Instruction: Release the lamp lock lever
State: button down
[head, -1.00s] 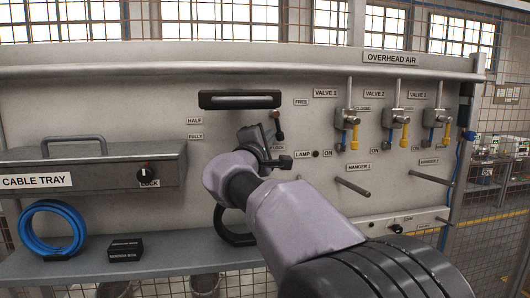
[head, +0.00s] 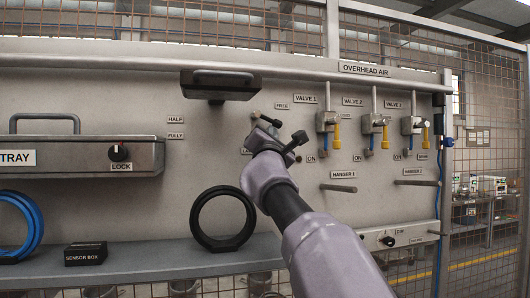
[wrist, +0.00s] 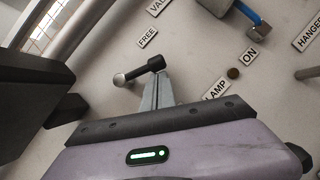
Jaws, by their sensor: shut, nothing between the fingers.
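The lamp lock lever is a short dark bar with a grey end. In the head view the lever (head: 265,119) points right and slightly down, just below the FREE label (head: 282,106). The wrist view also shows the lever (wrist: 140,72). My gripper (wrist: 158,82) is shut and empty, its fingertips right at the lever's dark end; I cannot tell whether they touch it. In the head view my gripper (head: 263,132) is just below the lever. The dark lamp (head: 220,86) is on the panel up and left of the lever.
Several valves (head: 328,122) and the hanger pegs (head: 338,188) stick out farther right. A black ring (head: 193,218) stands on the shelf below. The cable tray box (head: 90,178) juts out at left.

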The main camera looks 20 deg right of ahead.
jog(key=shift+d+r+n+t+y+b, duration=0.45)
jog(key=shift+d+r+n+b, duration=0.35)
jog(key=shift+n, duration=0.3)
jog(key=shift+r, duration=0.15)
notch_tip(320, 180, down, 7)
jog(key=b, duration=0.8)
jog(key=s+f+b, duration=0.1)
jog(key=s+b, duration=0.3)
jog(key=s, duration=0.3)
jog(key=shift+s+f, duration=0.35)
jog(key=shift+f, duration=0.05)
